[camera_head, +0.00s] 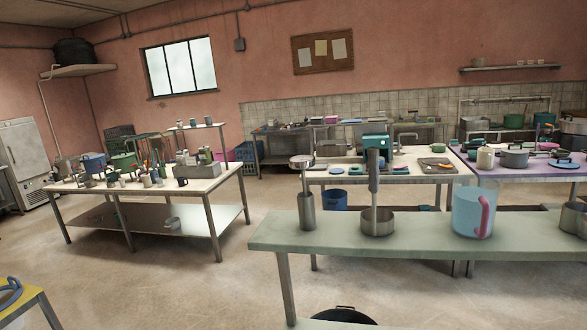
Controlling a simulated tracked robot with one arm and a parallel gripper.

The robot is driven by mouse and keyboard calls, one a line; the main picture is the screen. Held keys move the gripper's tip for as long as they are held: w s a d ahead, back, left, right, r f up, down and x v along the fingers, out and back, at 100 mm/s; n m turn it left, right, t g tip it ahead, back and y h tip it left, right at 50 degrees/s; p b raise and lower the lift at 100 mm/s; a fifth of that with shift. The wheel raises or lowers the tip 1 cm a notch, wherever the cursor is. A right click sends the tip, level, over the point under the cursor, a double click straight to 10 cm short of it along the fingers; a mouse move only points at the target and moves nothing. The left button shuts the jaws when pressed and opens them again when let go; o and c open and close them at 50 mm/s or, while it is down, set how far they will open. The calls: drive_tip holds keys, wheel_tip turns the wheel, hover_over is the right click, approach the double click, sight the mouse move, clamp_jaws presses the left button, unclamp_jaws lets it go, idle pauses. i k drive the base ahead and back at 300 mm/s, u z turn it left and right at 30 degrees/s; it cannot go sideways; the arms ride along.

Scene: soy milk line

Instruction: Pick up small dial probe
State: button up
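I cannot pick out the small dial probe with certainty. A stemmed thing with a flat round head (301,161) stands upright in a metal cup (306,212) on the near grey-green table (425,236); it may be a dial probe, but its face does not show. My gripper is not in view, and nothing held shows.
On the near table are a metal pot (378,222) with a tall grey cylinder (373,170) and a blue jug (468,212). A crowded white table (215,183) stands left. Open floor (180,285) lies front left.

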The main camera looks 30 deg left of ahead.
sight(302, 163)
drive_tip(key=i, duration=0.95)
drive_tip(key=z, duration=0.05)
